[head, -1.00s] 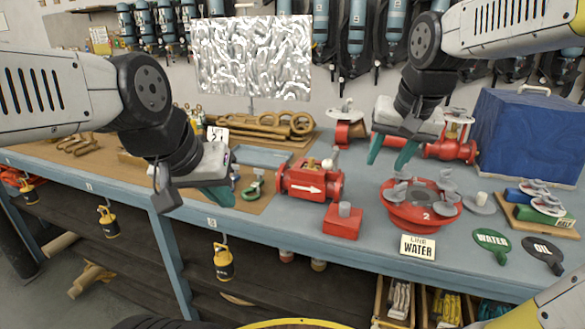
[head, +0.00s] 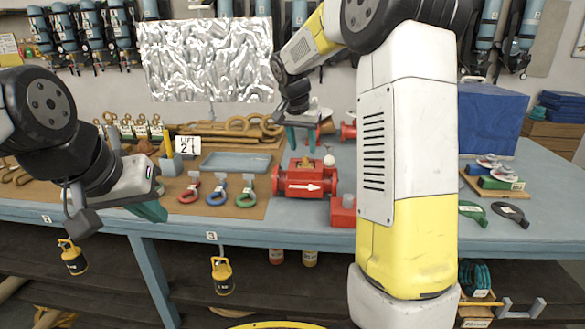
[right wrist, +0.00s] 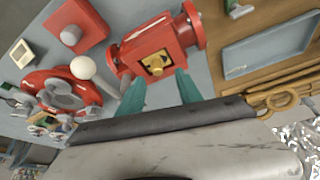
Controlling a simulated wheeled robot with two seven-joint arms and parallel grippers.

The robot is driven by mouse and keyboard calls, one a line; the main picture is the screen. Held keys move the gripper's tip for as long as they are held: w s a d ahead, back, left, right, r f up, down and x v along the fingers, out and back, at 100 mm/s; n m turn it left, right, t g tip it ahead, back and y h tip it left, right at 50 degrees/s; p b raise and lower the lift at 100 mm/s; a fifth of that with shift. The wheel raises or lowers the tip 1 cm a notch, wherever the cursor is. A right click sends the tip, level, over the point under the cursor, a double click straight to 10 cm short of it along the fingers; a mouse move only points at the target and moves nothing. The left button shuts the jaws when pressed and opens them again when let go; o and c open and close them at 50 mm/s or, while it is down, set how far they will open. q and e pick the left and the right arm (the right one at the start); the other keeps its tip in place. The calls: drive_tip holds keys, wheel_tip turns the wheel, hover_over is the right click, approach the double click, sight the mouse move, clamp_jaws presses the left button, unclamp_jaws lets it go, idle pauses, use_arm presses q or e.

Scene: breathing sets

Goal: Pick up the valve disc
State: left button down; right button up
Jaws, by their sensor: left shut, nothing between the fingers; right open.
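A red valve body (head: 305,182) with a white arrow lies on the blue bench in the head view. In the right wrist view, the valve body (right wrist: 150,45) has a square opening on top with a brass-yellow piece (right wrist: 155,68) in it; this may be the valve disc, but I cannot tell for certain. My right gripper (head: 302,138) is open and empty above and behind the valve body. In the right wrist view, its teal fingertips (right wrist: 160,88) are apart on the near side of the opening. My left gripper (head: 152,208) is shut and empty at the bench's front edge, left of the valve.
A red block (right wrist: 75,28) with a grey knob, a white ball (right wrist: 82,68) and a red flanged ring (right wrist: 42,95) are beside the valve. Red, blue and green shackles (head: 217,192) and a blue-grey tray (head: 237,161) lie left. My right arm hides the bench's middle right.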

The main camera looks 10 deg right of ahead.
sight(305, 156)
drive_tip(key=x, duration=0.4)
drive_tip(key=shift+s+d+f, duration=0.1)
drive_tip(key=shift+d+f, duration=0.05)
drive_tip(key=shift+f, duration=0.25)
clamp_jaws()
